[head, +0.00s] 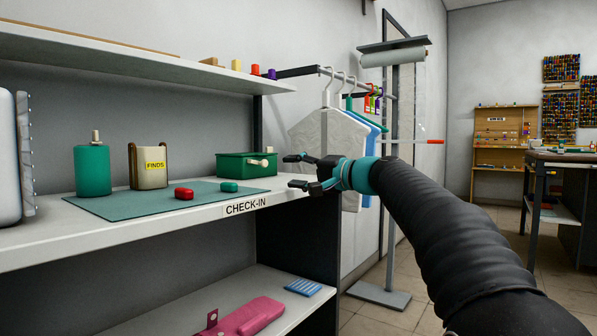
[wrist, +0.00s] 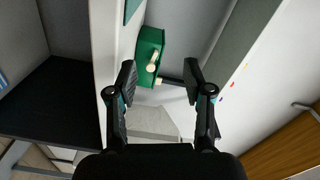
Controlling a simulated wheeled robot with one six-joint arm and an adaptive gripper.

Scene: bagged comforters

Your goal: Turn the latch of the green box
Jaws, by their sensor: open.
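The green box (head: 237,166) sits on the white check-in shelf, near its right end. A cream latch (head: 258,163) sticks out from its front. In the wrist view the green box (wrist: 147,42) is ahead, with the cream latch (wrist: 152,66) on its face and another cream piece (wrist: 158,81) at its lower end. My gripper (head: 293,172) is open and empty, just right of the box and apart from it. In the wrist view my gripper's two fingers (wrist: 160,78) are spread, with the latch beyond the left fingertip.
On the check-in shelf (head: 30,250) are a teal mat (head: 105,207), a green canister (head: 92,170), a "FINDS" container (head: 149,168), a red piece (head: 184,193) and a small green piece (head: 229,187). An upper shelf (head: 100,60) overhangs. Hangers with garments (head: 325,130) stand behind my gripper.

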